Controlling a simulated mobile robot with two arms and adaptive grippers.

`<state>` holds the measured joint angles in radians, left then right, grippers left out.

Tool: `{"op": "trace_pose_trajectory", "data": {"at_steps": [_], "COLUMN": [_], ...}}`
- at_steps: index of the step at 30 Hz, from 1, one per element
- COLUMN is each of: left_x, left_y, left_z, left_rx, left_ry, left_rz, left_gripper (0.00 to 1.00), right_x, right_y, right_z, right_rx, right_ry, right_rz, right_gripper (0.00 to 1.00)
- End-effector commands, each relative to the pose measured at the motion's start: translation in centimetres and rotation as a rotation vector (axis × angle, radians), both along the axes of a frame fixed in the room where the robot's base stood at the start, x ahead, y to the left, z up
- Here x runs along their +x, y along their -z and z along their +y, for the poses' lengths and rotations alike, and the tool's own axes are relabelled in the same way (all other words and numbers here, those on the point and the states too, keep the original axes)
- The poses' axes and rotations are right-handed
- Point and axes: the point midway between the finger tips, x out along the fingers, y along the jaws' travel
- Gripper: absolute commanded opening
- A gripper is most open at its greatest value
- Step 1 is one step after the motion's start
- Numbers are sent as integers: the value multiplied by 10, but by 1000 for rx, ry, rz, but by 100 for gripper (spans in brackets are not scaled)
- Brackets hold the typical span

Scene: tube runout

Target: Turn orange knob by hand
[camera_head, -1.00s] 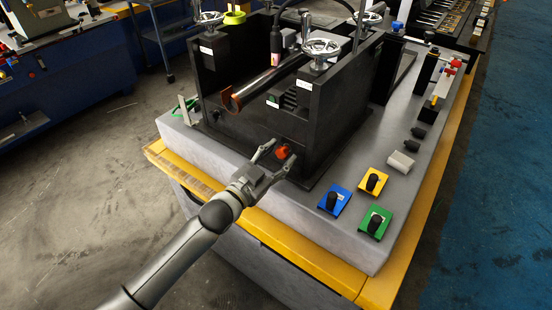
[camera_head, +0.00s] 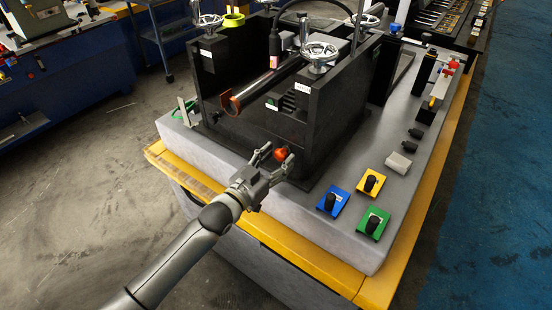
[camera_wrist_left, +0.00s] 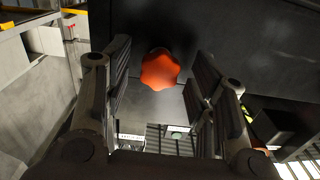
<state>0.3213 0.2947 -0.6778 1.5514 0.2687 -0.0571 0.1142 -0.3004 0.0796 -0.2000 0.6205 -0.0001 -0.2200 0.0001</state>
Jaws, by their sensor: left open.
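The orange knob (camera_head: 281,154) sits low on the front face of the black fixture (camera_head: 330,115). In the left wrist view it shows as a lobed orange knob (camera_wrist_left: 161,69), between the two fingers and a little beyond their tips. My left gripper (camera_head: 275,156) is open, with one finger on either side of the knob. In the left wrist view the open left gripper (camera_wrist_left: 160,75) shows gaps between both fingers and the knob. My right gripper is not in view.
The fixture stands on a grey bench top (camera_head: 385,165) with a yellow edge (camera_head: 285,245). Blue (camera_head: 333,200), yellow (camera_head: 371,182) and green (camera_head: 374,222) panels with black knobs lie to the right. A tube (camera_head: 258,88) and handwheels (camera_head: 320,52) are above.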

Motion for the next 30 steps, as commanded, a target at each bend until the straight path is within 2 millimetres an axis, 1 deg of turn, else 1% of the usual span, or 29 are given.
{"op": "trace_pose_trajectory", "data": {"at_steps": [5,15,21,25,30], "left_x": [-3,-29,-44,-48,-49], "left_y": [-1,-3,-2,-1,0], "left_z": [2,22,33,35,35], "left_rx": [1,4,3,2,1], "left_ry": [0,-1,0,0,0], "left_rz": [-1,0,0,-1,-2], "left_gripper": [52,52,52,52,52], "right_x": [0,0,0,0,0], "right_y": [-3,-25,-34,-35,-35], "right_z": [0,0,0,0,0], "right_rx": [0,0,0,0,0], "right_ry": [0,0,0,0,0], "right_rz": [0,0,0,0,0], "right_gripper": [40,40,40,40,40]}}
